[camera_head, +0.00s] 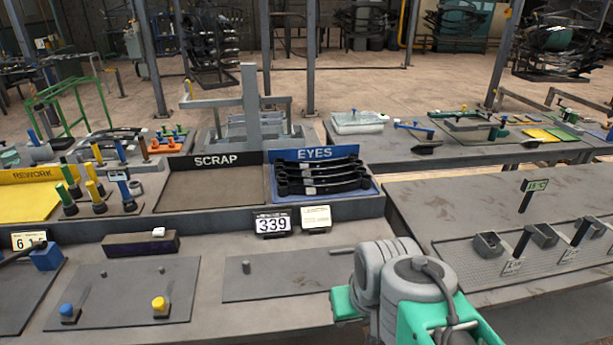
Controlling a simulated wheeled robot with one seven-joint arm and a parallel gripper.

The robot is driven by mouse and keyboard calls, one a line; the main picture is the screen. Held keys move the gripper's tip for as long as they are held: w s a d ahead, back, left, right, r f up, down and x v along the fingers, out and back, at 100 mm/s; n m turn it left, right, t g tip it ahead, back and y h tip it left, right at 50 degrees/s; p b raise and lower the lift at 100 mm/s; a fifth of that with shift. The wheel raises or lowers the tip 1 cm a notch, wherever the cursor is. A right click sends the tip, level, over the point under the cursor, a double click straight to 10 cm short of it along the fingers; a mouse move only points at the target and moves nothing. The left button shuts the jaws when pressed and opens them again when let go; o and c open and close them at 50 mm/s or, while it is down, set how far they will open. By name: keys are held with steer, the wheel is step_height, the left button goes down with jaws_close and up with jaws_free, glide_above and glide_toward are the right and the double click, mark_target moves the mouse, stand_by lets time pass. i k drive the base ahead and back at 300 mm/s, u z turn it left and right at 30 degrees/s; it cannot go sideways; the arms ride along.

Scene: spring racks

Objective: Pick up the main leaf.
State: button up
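Several black curved leaves (318,176) with rolled ends lie stacked in the blue tray (376,192) labelled EYES, at the middle of the bench. Small pale tags show on them. I cannot tell which one, if any, is the main leaf. My arm's grey and green links show at the lower right, in front of the bench. My gripper itself cannot be made out, and no leaf is seen held by the arm.
Left of the EYES tray is an empty SCRAP tray (215,190), then a yellow REWORK tray (28,200). A 339 display (273,223) stands in front. A flat plate (285,283) with a short peg lies on the bench. Another bench (440,205) stands at right.

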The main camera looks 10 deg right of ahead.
mark_target(285, 189)
steer(key=z, duration=0.4)
steer(key=i, duration=0.85)
steer(key=u, duration=0.4)
